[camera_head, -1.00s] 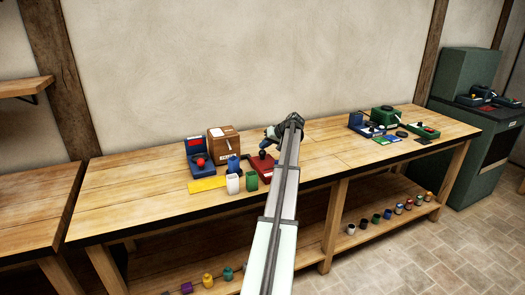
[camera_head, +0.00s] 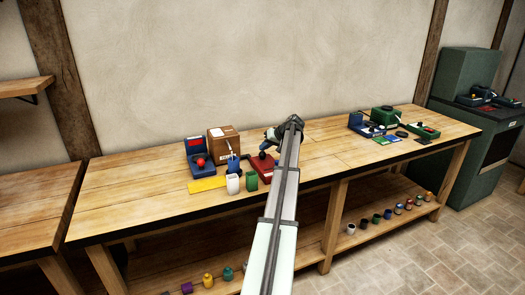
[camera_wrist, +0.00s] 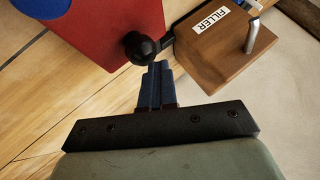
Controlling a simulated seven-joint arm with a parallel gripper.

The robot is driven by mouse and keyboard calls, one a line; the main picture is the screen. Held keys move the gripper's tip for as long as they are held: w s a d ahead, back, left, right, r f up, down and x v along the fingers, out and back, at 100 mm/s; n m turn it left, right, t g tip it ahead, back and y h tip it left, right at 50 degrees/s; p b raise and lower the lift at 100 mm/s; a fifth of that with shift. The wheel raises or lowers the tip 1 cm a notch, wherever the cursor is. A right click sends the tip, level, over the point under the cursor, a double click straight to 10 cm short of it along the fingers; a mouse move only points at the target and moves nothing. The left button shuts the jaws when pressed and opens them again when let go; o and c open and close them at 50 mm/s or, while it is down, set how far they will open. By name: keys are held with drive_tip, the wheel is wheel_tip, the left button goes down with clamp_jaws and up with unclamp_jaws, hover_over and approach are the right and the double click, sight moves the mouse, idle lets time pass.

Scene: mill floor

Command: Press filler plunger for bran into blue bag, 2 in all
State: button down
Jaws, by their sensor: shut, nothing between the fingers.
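The filler is a brown wooden box (camera_head: 223,144) at the back of the bench, left of my gripper. In the wrist view its FILLER label (camera_wrist: 209,19) and a metal lever (camera_wrist: 252,35) show on the wooden box (camera_wrist: 205,60). A small blue container (camera_head: 234,165), perhaps the blue bag, stands in front of the box. My gripper (camera_head: 268,136) is over the bench, right of the box. Contact cannot be told.
A blue device with a red ball (camera_head: 200,162) stands left of the box. A white cup (camera_head: 233,184), a green cup (camera_head: 251,180) and a yellow strip (camera_head: 207,184) are in front. Blue and green devices (camera_head: 385,115) stand right. The bench middle is mostly clear.

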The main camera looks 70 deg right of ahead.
idle(0.3)
drive_tip(key=shift+r, duration=1.25)
drive_tip(key=shift+r, duration=0.2)
wheel_tip(320, 180, up, 5)
drive_tip(key=shift+f, duration=0.15)
idle(0.7)
